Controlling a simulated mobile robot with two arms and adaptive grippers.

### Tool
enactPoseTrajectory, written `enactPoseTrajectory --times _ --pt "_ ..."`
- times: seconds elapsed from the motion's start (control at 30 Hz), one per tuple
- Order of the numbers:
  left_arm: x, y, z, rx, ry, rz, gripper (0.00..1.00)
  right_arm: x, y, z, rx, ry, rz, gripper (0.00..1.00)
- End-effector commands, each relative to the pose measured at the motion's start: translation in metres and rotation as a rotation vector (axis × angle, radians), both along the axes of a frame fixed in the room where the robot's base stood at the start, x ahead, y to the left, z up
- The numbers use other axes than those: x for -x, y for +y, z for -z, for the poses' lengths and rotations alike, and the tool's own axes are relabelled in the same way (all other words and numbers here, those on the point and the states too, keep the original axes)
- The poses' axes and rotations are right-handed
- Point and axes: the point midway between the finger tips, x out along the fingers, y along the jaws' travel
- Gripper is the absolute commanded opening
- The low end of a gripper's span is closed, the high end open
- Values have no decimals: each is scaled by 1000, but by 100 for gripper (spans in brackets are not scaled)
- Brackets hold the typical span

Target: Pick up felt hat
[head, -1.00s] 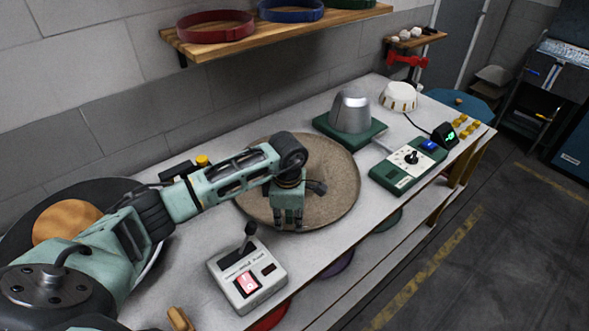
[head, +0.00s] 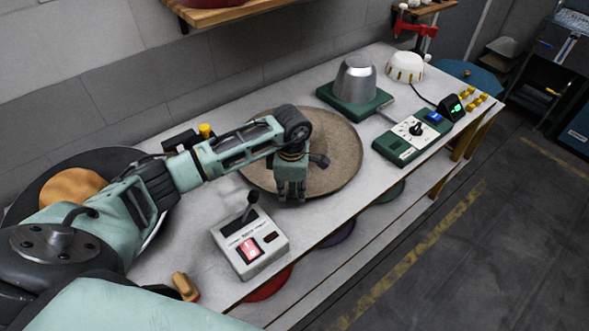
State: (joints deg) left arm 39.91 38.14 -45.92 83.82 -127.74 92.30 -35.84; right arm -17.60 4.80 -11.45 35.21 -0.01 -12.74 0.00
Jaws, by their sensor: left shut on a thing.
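The felt hat appears as a wide, flat, round piece of grey-brown felt (head: 335,155) lying on the white bench in the middle of the head view. My left gripper (head: 291,195) points down at its near edge. Its fingers are shut on the felt there; the exact pinch is small and hard to see. My left arm covers part of the felt's left side. My right gripper is not in view.
A grey switch box with lever (head: 249,243) stands just in front of the felt. A metal dome (head: 355,80) on a green base and a green control box (head: 410,140) stand behind and right. A dark round plate with a tan dome (head: 72,190) is at left.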

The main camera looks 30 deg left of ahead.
Motion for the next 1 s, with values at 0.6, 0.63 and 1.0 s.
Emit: enactPoseTrajectory --times 0.6,0.63,1.0 --pt "19 -58 -73 2 -7 8 0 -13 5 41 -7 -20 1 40" --pt "21 -64 -77 3 -8 7 0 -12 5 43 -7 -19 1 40" --pt "39 -107 -108 0 -2 1 0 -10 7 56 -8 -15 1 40"
